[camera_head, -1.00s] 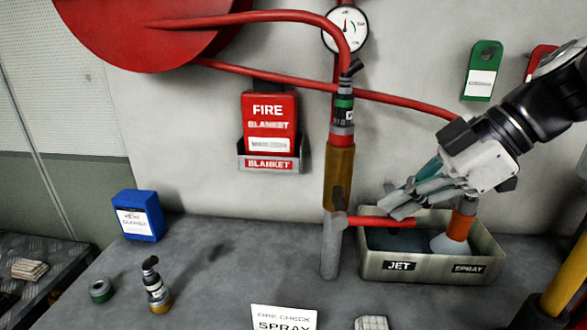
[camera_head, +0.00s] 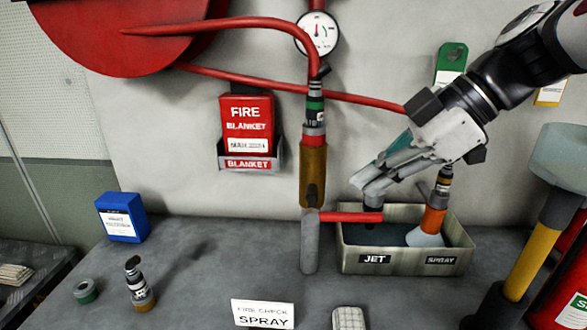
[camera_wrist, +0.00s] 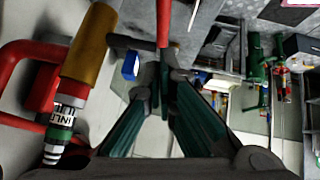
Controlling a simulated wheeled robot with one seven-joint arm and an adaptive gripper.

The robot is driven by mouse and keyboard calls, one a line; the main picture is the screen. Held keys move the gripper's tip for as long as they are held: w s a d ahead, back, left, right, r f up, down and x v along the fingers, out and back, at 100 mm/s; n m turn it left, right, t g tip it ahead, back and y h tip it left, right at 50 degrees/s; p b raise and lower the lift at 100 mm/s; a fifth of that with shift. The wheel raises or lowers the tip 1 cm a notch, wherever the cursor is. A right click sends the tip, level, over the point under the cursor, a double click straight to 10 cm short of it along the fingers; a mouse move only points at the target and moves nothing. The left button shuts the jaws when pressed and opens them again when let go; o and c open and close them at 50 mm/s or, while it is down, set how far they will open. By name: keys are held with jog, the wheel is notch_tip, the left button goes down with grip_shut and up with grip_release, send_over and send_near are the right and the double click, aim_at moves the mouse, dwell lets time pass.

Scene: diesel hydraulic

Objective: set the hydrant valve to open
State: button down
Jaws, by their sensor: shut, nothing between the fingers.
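The hydrant valve has a brass-coloured body (camera_head: 313,172) on the upright pipe below the gauge. Its red lever (camera_head: 350,217) points right, roughly level, across the left end of the tray. In the wrist view the brass body (camera_wrist: 88,45) is at the upper left and the red lever (camera_wrist: 163,25) at the top centre, beyond the fingertips. My gripper (camera_head: 362,186) is shut and empty, with its fingertips just above the lever's outer half. Its fingers (camera_wrist: 160,78) also show in the wrist view. I cannot tell whether they touch the lever.
A metal tray (camera_head: 405,259) marked JET and SPRAY holds an orange nozzle (camera_head: 432,220). A pressure gauge (camera_head: 317,33) is above the valve. A fire blanket box (camera_head: 247,125) hangs left. A yellow-handled tool (camera_head: 527,250) stands right. The bench front-left holds a small nozzle (camera_head: 139,288).

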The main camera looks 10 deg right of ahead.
jog(key=v, duration=1)
jog(key=s+a+f+m+h+p, duration=0.2)
jog(key=s+a+m+h+p, duration=0.1)
jog(key=s+m+p, duration=0.2)
jog(key=s+a+f+m+h+p, duration=0.2)
jog(key=s+a+m+h+p, duration=0.2)
jog(key=s+m+p, duration=0.2)
jog(key=s+m, duration=0.2)
jog(key=m, duration=0.2)
jog(key=shift+s+f, duration=0.15)
jog(key=shift+f, duration=0.25)
